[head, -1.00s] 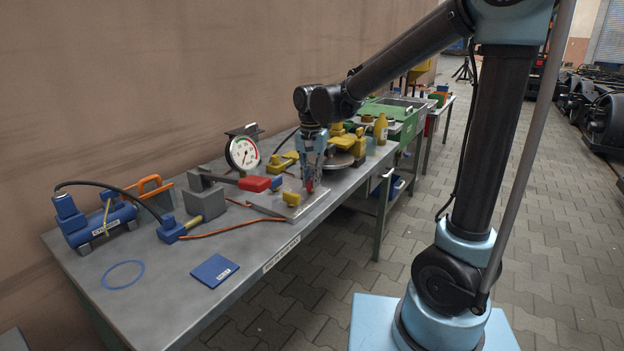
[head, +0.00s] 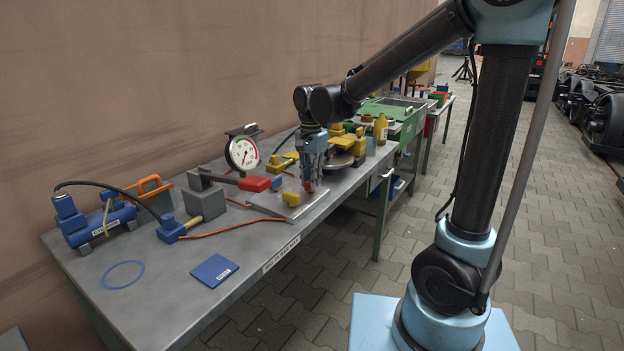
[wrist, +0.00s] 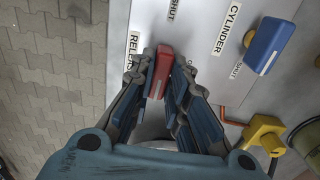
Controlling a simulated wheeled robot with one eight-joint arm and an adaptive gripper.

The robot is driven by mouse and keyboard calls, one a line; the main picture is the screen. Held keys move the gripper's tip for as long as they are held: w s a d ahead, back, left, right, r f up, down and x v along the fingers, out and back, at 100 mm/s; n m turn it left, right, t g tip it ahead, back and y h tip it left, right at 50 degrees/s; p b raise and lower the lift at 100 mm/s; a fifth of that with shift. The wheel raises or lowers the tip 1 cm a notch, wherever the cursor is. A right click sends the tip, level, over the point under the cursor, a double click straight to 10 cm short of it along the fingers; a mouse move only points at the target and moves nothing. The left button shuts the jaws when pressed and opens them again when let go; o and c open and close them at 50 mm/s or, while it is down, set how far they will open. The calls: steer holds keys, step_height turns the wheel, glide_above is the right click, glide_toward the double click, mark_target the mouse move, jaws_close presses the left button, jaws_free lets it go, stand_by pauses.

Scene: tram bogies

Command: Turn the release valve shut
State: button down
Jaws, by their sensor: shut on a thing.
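The release valve's red handle (wrist: 160,72) stands between my gripper's fingers in the wrist view, its long side nearly upright in the picture with the top leaning slightly right. My gripper (wrist: 162,80) is shut on it, one finger on each side. A partly covered RELEASE label (wrist: 134,48) is left of the handle; a SHUT label (wrist: 171,10) lies just beyond its upper end. In the head view, my gripper (head: 312,182) points down at the plate's right end, with a bit of red at its tips. The valve's base is hidden.
On the bench stand a dial gauge (head: 242,153), a red-handled lever (head: 254,184) and a blue pump (head: 98,224). The bench's front edge is near.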

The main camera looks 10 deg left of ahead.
steer(key=c, duration=1.6)
jaws_free()
steer(key=shift+w, duration=0.1)
steer(key=shift+o, duration=0.2)
step_height(320, 180, up, 12)
